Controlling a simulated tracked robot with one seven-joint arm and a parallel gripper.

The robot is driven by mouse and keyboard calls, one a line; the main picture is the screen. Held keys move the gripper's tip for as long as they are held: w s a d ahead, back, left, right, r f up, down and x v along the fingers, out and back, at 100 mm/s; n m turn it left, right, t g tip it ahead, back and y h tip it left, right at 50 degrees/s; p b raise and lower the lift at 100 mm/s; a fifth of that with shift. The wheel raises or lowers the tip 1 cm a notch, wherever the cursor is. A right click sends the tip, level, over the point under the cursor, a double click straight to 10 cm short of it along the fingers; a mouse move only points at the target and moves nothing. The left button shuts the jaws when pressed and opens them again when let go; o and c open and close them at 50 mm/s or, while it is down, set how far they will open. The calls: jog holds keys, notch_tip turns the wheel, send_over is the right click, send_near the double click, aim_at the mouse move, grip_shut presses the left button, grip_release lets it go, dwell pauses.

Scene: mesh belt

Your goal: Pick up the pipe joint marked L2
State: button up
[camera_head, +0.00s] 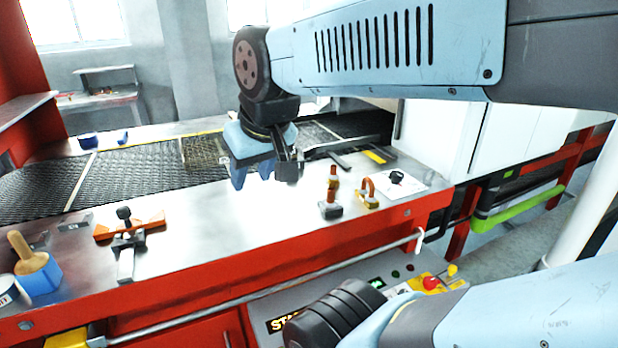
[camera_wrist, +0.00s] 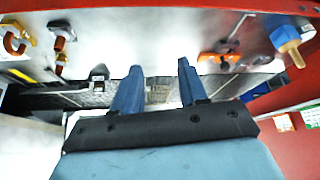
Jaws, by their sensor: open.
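I cannot read an L2 mark on anything, so I cannot tell for sure which piece is the pipe joint. An orange bent piece (camera_head: 368,190) on a yellowish base stands on the metal table's right part; it also shows at the left edge of the wrist view (camera_wrist: 14,40). Beside it stands an upright orange-brown piece on a dark base (camera_head: 331,198), also in the wrist view (camera_wrist: 61,44). My gripper (camera_head: 264,178) hangs to the left of both, above the table near the belt. Its two blue fingers stand apart with nothing between them in the wrist view (camera_wrist: 159,68).
An orange clamp-like piece with a black knob (camera_head: 127,232) lies at left. A blue holder with a wooden-handled tool (camera_head: 36,270) stands at the front left corner. The mesh belt (camera_head: 135,172) runs behind. A white sheet with a black item (camera_head: 412,184) lies at right. The table's middle is clear.

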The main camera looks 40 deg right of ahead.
jog(key=shift+o, duration=1)
jog(key=shift+w+d+f, duration=0.1)
jog(key=shift+w+d, duration=0.05)
jog(key=shift+d, duration=0.05)
jog(key=n+g+h, duration=0.7)
jog(key=n+h, duration=0.6)
jog(key=n, duration=0.3)
send_near(333, 171)
jog(key=shift+n, duration=0.3)
jog(key=x, duration=0.3)
jog(key=w+x, duration=0.1)
jog(key=x, duration=0.1)
jog(key=shift+d+f, duration=0.35)
jog(key=shift+x, duration=2.7)
jog(key=shift+c, duration=0.3)
